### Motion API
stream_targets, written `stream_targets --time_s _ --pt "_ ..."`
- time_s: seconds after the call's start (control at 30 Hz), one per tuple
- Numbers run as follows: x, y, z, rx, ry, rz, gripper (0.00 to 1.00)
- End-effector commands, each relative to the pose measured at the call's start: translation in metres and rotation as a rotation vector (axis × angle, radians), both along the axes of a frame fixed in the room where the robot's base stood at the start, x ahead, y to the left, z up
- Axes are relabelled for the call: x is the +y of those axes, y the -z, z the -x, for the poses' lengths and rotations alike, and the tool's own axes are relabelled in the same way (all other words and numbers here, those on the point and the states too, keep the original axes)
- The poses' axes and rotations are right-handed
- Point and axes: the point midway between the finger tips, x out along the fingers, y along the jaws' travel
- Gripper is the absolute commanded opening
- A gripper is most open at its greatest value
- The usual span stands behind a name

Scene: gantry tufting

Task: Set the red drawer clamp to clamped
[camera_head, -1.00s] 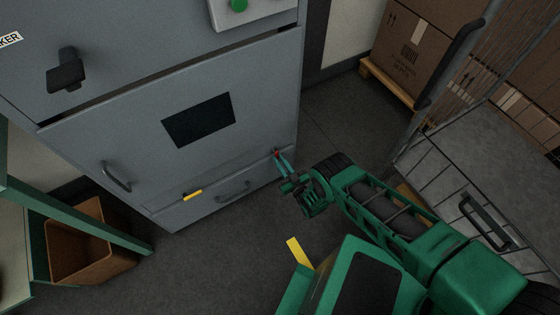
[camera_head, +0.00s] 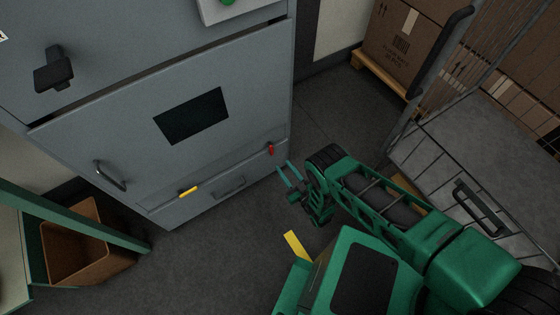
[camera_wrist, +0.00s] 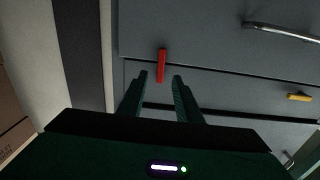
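The red drawer clamp (camera_head: 270,149) is a small red lever at the right end of the drawer seam on the grey cabinet. In the wrist view the red clamp (camera_wrist: 161,65) points roughly up and down and crosses the seam. My gripper (camera_head: 286,170) is just in front of the cabinet's right edge, close to the clamp but apart from it. In the wrist view my gripper's two fingers (camera_wrist: 161,76) are spread, with the clamp showing in the gap ahead of them and nothing held.
A yellow clamp (camera_head: 188,192) lies along the same seam to the left. The drawer handle (camera_head: 230,187) is below it, and a door handle (camera_head: 111,175) is at left. A wire cage cart (camera_head: 465,165) stands at right, and a brown bin (camera_head: 88,245) at lower left.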

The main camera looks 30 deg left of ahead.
Motion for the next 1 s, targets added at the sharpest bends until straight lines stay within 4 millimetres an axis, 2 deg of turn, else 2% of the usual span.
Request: stream_targets --time_s 0.1,0.27,1.0 --pt "-0.012 0.001 0.007 0.001 0.000 0.001 0.31" --pt "-0.020 0.000 0.011 0.000 0.001 0.000 0.31" --pt "-0.022 0.000 0.010 0.000 0.004 0.000 0.31"
